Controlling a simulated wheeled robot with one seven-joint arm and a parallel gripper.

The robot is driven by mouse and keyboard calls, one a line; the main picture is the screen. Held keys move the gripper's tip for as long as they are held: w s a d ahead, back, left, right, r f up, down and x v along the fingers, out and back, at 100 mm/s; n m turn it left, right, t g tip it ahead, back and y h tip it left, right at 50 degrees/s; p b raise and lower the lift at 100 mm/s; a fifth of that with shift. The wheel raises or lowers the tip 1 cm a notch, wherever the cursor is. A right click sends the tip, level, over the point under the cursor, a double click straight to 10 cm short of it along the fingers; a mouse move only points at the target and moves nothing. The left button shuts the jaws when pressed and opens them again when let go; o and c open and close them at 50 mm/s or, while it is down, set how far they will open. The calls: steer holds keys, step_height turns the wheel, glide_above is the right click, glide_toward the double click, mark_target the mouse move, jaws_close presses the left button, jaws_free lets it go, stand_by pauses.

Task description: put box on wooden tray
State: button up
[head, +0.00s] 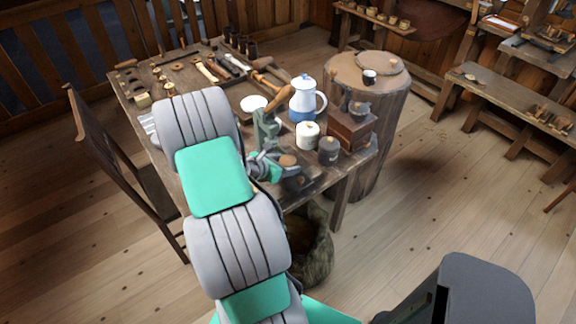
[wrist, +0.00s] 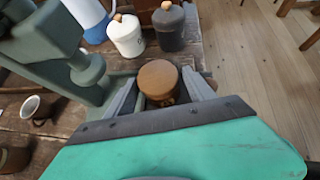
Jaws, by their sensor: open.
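A small round box (wrist: 158,80) with a brown top stands between the fingers of my gripper (wrist: 163,92) in the wrist view. The fingers are open on either side of it, and a gap to them seems to show. Its brown top also shows in the head view (head: 288,160), beside my gripper (head: 286,176) at the table's near right part. My gripper hides its lower part. A flat round wooden piece (head: 378,61) lies on the stump behind the table; it may be the wooden tray, but I cannot tell for sure.
A green metal machine (head: 265,130) stands close to my gripper's left. A white jar (head: 307,135), a dark jar (head: 329,150), a blue-white pot (head: 303,98) and a wooden grinder (head: 352,127) crowd the table (head: 205,62). A small cup (head: 369,76) stands on the stump (head: 370,110).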

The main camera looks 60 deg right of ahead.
steer(key=shift+x, duration=0.95)
steer(key=shift+a, duration=0.1)
steer(key=c, duration=1.3)
steer(key=shift+r, duration=0.15)
